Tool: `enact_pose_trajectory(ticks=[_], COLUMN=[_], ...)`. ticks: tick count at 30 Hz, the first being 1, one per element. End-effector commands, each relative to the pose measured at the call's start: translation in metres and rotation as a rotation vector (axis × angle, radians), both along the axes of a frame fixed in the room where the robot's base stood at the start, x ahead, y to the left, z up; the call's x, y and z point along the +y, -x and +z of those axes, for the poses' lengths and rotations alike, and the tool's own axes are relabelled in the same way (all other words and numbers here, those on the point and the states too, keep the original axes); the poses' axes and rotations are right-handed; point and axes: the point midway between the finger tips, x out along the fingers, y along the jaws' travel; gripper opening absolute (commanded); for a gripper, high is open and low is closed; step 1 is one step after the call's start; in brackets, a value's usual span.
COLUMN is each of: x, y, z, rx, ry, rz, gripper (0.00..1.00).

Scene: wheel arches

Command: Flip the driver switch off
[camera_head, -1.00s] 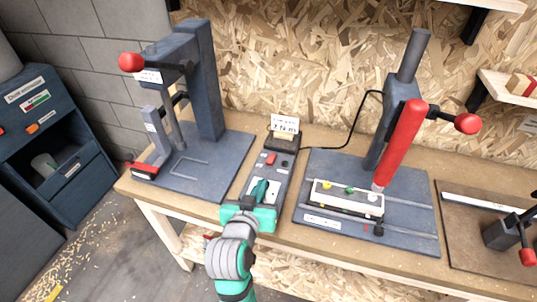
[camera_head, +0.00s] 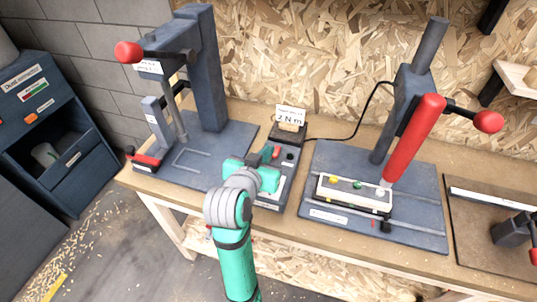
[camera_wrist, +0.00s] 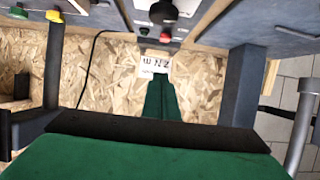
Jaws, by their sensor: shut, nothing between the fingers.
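The dark control box (camera_head: 285,185) lies on the bench between two presses, partly hidden under my gripper. A small red switch (camera_head: 276,152) is at its far end; it also shows in the wrist view (camera_wrist: 165,38). Its on or off position cannot be read. My gripper (camera_head: 266,154) is over the box, fingers shut and empty, with the tips close to the red switch. In the wrist view the shut green fingers (camera_wrist: 163,82) point toward the card, and the switch appears beyond the tips. Contact cannot be told.
A card stand reading "2 N m" (camera_head: 290,122) is behind the box, with a black cable running right. A dark press (camera_head: 207,75) stands left. A red-handled press (camera_head: 413,138) stands right, over a tray (camera_head: 352,196). A black button (camera_head: 290,157) is right of the switch.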

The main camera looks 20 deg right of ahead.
Motion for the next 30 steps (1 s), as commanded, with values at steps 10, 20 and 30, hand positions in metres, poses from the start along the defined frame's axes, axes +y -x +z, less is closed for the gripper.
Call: enact_pose_trajectory(ticks=[10, 20, 30], x=[-0.033, -0.038, -0.037], y=[-0.05, -0.055, -0.054], z=[-0.026, -0.063, -0.071], rx=[0.002, 0.004, -0.001], ry=[-0.001, 0.0, -0.001], rz=[0.0, 0.001, 0.0], gripper=[0.0, 0.0, 0.0])
